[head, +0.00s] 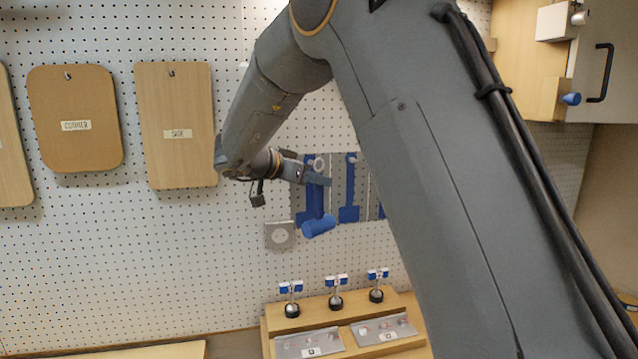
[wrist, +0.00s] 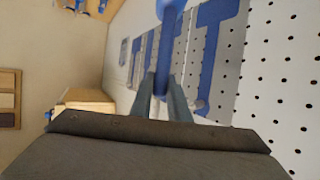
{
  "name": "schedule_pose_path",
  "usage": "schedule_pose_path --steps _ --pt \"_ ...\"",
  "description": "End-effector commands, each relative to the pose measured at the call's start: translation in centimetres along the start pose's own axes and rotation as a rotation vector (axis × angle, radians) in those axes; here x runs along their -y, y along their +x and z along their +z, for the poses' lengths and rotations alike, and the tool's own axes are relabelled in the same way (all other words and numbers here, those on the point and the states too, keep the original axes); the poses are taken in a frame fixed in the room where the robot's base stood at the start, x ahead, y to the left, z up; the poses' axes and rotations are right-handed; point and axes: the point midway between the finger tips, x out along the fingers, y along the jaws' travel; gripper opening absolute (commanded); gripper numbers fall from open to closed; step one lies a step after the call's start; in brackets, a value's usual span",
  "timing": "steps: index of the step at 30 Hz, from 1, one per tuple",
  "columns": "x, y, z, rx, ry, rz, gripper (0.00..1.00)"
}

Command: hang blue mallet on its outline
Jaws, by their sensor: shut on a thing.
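The blue mallet (head: 318,226) hangs head down from my gripper (head: 318,180) in front of the tool panel, its cylindrical head at the bottom. In the wrist view my gripper (wrist: 161,92) is shut on the handle, and the mallet (wrist: 166,45) extends away to the top edge, where its head is partly cut off. The grey tool panel (head: 332,190) carries several blue tool outlines. One outline (head: 349,190) shows just right of the gripper; another is partly covered by the gripper and mallet. I cannot tell whether the mallet touches the panel.
Wooden boards, one labelled (head: 178,115), hang on the white pegboard at left. A small grey plate (head: 280,236) sits below the panel. A wooden stand (head: 350,310) with several blue-topped pieces stands beneath. A cabinet (head: 600,65) is at upper right. My arm hides the panel's right part.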

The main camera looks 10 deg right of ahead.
Motion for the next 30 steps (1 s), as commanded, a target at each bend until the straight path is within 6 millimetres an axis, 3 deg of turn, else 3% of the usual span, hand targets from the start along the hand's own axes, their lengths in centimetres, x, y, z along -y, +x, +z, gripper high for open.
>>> schedule_pose_path --steps 30 --pt "4.1 2.4 -0.5 -0.001 0.000 0.001 0.00"
